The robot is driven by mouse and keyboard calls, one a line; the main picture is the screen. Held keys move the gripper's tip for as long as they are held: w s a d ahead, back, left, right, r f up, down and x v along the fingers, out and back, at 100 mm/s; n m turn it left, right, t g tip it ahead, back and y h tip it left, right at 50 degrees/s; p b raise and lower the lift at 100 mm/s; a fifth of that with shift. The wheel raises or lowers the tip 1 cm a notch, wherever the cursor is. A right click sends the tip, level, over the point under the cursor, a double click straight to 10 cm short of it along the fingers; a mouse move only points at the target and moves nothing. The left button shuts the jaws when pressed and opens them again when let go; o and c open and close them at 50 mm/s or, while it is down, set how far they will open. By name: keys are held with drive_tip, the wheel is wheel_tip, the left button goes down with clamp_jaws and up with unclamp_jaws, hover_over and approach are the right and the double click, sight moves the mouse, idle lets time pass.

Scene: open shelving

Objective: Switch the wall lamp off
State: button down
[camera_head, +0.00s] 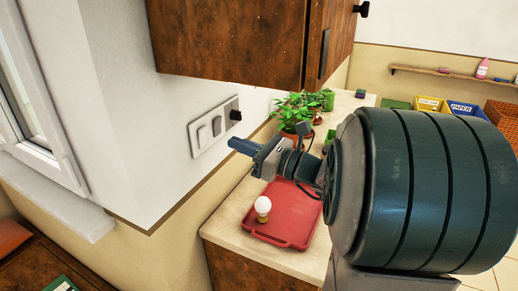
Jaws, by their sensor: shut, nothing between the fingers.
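A white switch plate (213,125) is on the wall below the brown cabinet. It has pale rockers at its left and middle, and a black plug or knob (236,115) at its right end. My gripper (232,142) comes from the right, shut and empty, with its blue-grey fingers pointing left at the wall. Its tip shows just right of and below the plate; a gap seems to remain, but I cannot tell how wide. No wall lamp shows in this view, and I cannot tell which way the rockers are set.
A brown wall cabinet (230,42) hangs above. Below my gripper, a red tray (290,232) with a white bulb (263,204) lies on the counter (226,226). Potted plants (293,113) stand behind. A window (35,95) is at left.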

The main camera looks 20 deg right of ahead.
sight(205, 131)
drive_tip(key=x, duration=0.6)
drive_tip(key=shift+w+a, duration=0.15)
drive_tip(key=shift+w, duration=0.05)
drive_tip(key=shift+r+p, duration=0.1)
drive_tip(key=shift+p, duration=0.35)
drive_tip(key=shift+w+r+p, duration=0.1)
drive_tip(key=shift+r+p, duration=0.05)
drive_tip(key=shift+p, duration=0.15)
drive_tip(key=shift+a, duration=0.15)
drive_tip(key=shift+s+d, duration=0.25)
drive_tip(key=shift+d, duration=0.15)
drive_tip(key=r+v, duration=0.3)
drive_tip(key=v, duration=0.9)
drive_tip(key=shift+s+d, duration=0.3)
drive_tip(key=shift+s, duration=0.2)
